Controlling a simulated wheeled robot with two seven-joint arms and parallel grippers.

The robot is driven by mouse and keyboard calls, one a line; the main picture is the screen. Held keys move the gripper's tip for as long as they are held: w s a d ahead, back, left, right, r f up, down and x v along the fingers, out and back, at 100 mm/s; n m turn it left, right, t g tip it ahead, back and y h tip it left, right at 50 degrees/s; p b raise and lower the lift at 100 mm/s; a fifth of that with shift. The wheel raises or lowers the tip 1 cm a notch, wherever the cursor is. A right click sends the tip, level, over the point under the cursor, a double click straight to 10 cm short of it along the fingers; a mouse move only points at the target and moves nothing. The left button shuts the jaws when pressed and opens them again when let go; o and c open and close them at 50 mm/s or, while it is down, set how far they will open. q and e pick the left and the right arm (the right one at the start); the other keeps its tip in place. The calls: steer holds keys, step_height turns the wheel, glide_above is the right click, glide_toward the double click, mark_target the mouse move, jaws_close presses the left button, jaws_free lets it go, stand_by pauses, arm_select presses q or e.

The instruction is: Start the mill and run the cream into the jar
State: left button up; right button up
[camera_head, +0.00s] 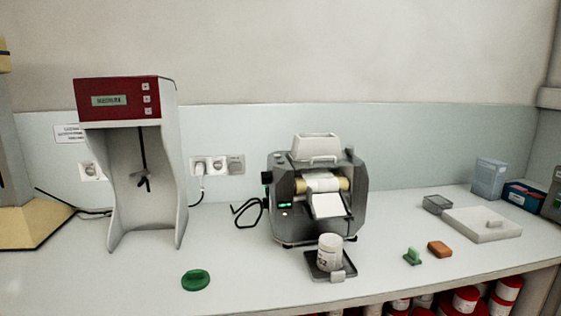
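The mill (353,209) is a dark grey machine in the middle of the bench. It has a white hopper (316,147) on top, rollers (322,183) at the front and a white sloping apron (328,206) below them. A small green light (285,205) glows on its left front. The white jar (329,252) stands upright on a dark tray (318,272) in front of the mill, below and apart from the apron. I cannot see what is inside the jar. Neither of my grippers is in view.
A red-topped stirrer (124,100) stands to the left. A green lid (195,280) lies near the front edge. A green object (412,256), a brown block (439,249) and a white slab (480,228) are on the right.

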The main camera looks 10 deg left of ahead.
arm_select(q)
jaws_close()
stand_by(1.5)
